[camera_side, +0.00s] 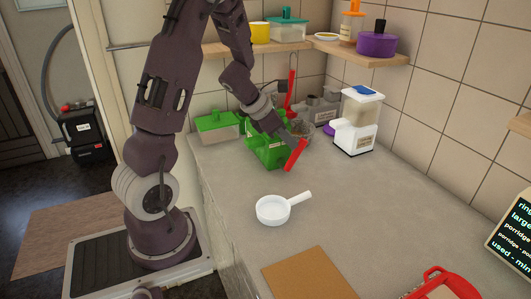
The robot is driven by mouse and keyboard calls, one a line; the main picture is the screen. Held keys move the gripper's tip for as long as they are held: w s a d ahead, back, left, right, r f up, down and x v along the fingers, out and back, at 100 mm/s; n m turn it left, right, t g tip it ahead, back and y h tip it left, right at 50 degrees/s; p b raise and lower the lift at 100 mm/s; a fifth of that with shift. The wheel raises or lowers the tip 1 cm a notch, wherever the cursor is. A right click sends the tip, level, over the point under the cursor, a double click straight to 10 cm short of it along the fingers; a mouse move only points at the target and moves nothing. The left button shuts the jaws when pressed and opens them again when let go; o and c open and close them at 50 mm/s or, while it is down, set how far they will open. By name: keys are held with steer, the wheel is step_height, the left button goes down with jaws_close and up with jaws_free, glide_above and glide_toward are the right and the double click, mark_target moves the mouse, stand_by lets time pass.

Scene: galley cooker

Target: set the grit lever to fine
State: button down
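My gripper (296,150) reaches down over the front of a green machine (262,150) with a small pale label, on the counter near the back wall. A slanted red piece shows at my gripper's end, and an upright red bar (290,88) stands just behind my wrist. I cannot tell whether these red parts are fingers or machine parts, or whether the gripper touches the machine. The gap between the fingers cannot be made out. No grit lever can be clearly picked out; my wrist hides part of the green machine.
A white machine (357,125) with a blue top and a grey machine (320,108) stand to the right. A green-lidded box (217,125) is at left. A white pan (272,209), a brown board (310,276) and a red item (440,287) lie nearer. The mid-right counter is clear.

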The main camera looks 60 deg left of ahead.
steer(key=shift+w+d+r, duration=0.2)
steer(key=shift+w+r, duration=0.1)
steer(key=shift+r, duration=0.25)
steer(key=shift+w+d+r, duration=0.15)
steer(key=shift+w+r, duration=0.1)
steer(key=shift+r, duration=0.25)
step_height(320, 180, up, 11)
steer(key=s+a, duration=0.2)
steer(key=s, duration=0.1)
steer(key=w+d+r+n+t+y, duration=0.2)
steer(key=r+n+t, duration=0.1)
steer(key=r+n, duration=0.35)
steer(key=w+d+r+n+t+y, duration=0.1)
steer(key=w+d+r+n+t, duration=0.15)
steer(key=r+n, duration=0.35)
steer(key=s+d+f+n+g+h, duration=0.1)
steer(key=s+d+f+n+g, duration=0.2)
steer(key=s+d+f+n, duration=0.3)
steer(key=s+d+f+n+g+h, duration=0.1)
steer(key=s+d+f+n+g, duration=0.3)
steer(key=s+d+n, duration=0.8)
steer(key=s+f+n, duration=0.2)
steer(key=s+n, duration=0.4)
steer(key=n, duration=0.2)
steer(key=shift+s+d, duration=0.25)
steer(key=shift+d, duration=0.1)
